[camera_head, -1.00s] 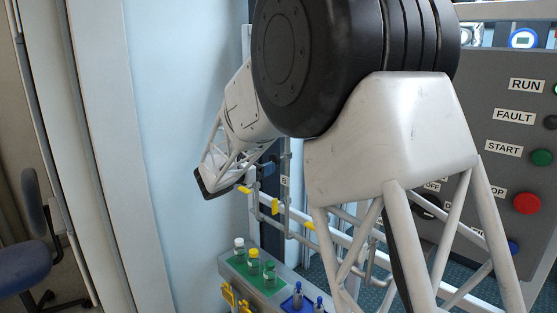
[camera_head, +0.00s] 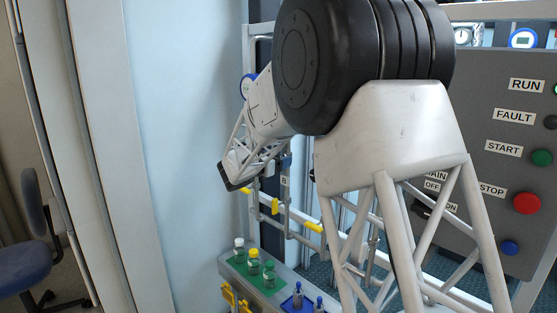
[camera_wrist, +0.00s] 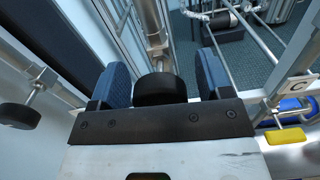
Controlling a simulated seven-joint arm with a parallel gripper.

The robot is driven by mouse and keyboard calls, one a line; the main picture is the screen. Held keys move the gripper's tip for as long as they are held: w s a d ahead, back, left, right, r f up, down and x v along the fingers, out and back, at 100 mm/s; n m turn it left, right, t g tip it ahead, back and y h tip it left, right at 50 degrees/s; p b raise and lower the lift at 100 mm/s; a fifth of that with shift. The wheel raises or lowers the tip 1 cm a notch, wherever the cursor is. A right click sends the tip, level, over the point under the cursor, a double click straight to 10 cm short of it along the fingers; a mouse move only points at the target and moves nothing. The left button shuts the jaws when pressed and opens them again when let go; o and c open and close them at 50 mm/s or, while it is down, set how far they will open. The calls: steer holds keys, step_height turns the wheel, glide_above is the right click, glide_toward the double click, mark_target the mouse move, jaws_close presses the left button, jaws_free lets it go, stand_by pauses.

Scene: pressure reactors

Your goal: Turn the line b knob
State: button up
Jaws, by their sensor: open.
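In the wrist view a black round knob (camera_wrist: 160,92) on a metal stem stands between the two blue finger pads of my gripper (camera_wrist: 162,78). The gripper is open, with a pad on each side of the knob and small gaps visible. No label for this knob shows in the wrist view. In the head view my gripper (camera_head: 285,161) is at the pipe rack, just above a small label B (camera_head: 284,181). The knob cannot be made out there, as my arm covers much of the rack.
Another black knob (camera_wrist: 20,115) stands at left in the wrist view. A label C (camera_wrist: 296,85) and a yellow handle (camera_wrist: 285,136) are at right. In the head view, capped vials (camera_head: 253,259) stand below, and a grey control panel (camera_head: 500,170) is at right.

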steer(key=shift+c, duration=0.5)
steer(key=c, duration=0.8)
steer(key=shift+m, duration=0.7)
steer(key=o, duration=0.9)
steer(key=v, duration=0.7)
steer(key=shift+s+a, duration=0.25)
